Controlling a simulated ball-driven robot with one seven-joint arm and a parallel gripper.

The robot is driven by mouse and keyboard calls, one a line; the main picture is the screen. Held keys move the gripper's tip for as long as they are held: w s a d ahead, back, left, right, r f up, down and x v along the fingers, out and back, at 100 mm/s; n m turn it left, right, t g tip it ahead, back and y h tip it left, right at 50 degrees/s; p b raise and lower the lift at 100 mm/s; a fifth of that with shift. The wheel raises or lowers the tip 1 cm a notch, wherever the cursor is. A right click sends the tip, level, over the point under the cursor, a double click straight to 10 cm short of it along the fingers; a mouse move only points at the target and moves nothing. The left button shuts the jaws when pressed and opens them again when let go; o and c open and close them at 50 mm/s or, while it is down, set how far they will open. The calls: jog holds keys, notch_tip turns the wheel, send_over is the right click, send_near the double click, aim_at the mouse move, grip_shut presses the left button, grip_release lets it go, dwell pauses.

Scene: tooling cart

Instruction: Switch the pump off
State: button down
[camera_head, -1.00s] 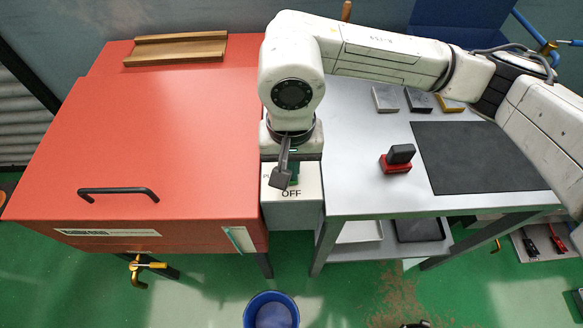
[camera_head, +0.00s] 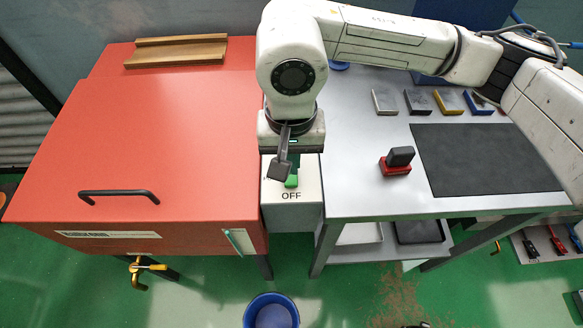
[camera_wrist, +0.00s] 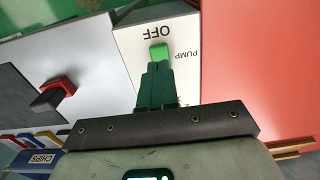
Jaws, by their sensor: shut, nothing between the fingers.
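The pump switch box (camera_head: 308,180) stands between the red cabinet and the grey table. Its pale top carries the word OFF on the near side, and PUMP also shows in the wrist view. The bright green switch lever (camera_head: 292,181) lies just behind the word OFF; it also shows in the wrist view (camera_wrist: 159,52). My gripper (camera_head: 279,171) is shut and empty, pointing down just left of and behind the lever. In the wrist view the fingers (camera_wrist: 157,72) overlap the lever's lower end; I cannot tell whether they touch it. The far part of the box top is hidden by my wrist.
The red cabinet (camera_head: 165,130) with a black handle (camera_head: 119,193) is at left. The grey table (camera_head: 360,180) holds a red-and-black block (camera_head: 397,160), a dark mat (camera_head: 480,160) and several small angle pieces. A blue bucket (camera_head: 271,312) stands on the floor in front.

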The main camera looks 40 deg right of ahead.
aim_at(291, 179)
jog(key=shift+r+p, duration=0.4)
jog(key=shift+r, duration=1.5)
